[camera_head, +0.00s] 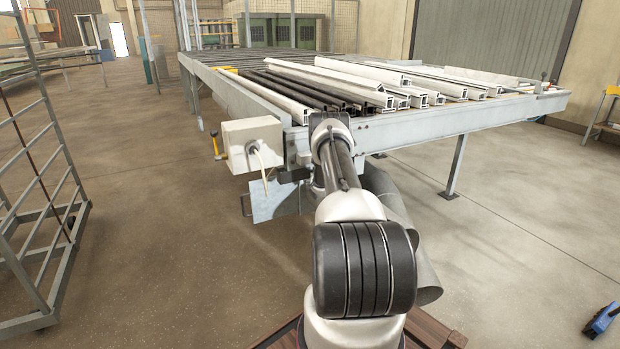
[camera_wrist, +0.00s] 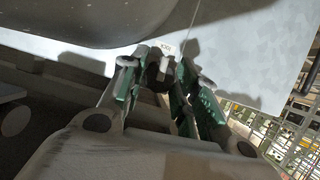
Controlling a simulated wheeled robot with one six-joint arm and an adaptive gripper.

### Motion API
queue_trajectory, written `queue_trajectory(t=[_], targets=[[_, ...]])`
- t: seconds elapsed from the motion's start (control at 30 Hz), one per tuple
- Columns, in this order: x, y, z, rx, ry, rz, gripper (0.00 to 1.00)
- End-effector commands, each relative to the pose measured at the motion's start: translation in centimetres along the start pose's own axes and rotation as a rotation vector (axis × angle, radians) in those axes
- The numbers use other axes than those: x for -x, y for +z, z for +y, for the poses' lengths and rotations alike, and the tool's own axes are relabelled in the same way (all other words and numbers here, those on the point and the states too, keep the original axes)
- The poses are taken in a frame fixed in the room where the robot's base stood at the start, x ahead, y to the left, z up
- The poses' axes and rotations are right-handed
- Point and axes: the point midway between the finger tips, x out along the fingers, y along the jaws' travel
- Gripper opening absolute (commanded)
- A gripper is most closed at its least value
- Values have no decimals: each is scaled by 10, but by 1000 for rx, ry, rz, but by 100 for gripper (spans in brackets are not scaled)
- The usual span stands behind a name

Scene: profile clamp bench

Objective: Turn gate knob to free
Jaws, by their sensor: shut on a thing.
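The gate knob (camera_wrist: 161,68) is a small dark knob with a lighter grey part on its face, in the wrist view. It sits against a pale grey plate (camera_wrist: 232,50), just below a small white label (camera_wrist: 167,48) too small to read surely. My gripper (camera_wrist: 156,78) has its green-padded fingers on either side of the knob and is shut on it. The fingers partly cover the knob, so I cannot tell its exact turn. In the head view my arm reaches to the near corner of the bench (camera_head: 460,122) and hides the knob.
White and dark profiles (camera_head: 355,75) lie on the bench. A pale box (camera_head: 252,143) with a cable and a yellow-handled part hangs left of my arm. A grey rack (camera_head: 45,200) stands at left. A blue brush-like thing (camera_head: 602,320) lies at lower right. Open floor surrounds the bench.

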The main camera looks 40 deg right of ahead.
Motion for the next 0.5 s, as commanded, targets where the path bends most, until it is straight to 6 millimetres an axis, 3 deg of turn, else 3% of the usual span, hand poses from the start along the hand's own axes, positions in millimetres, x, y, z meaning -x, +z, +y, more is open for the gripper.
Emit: queue_trajectory(t=[0.5], targets=[[0,1,-4,378,156,-2,7]])
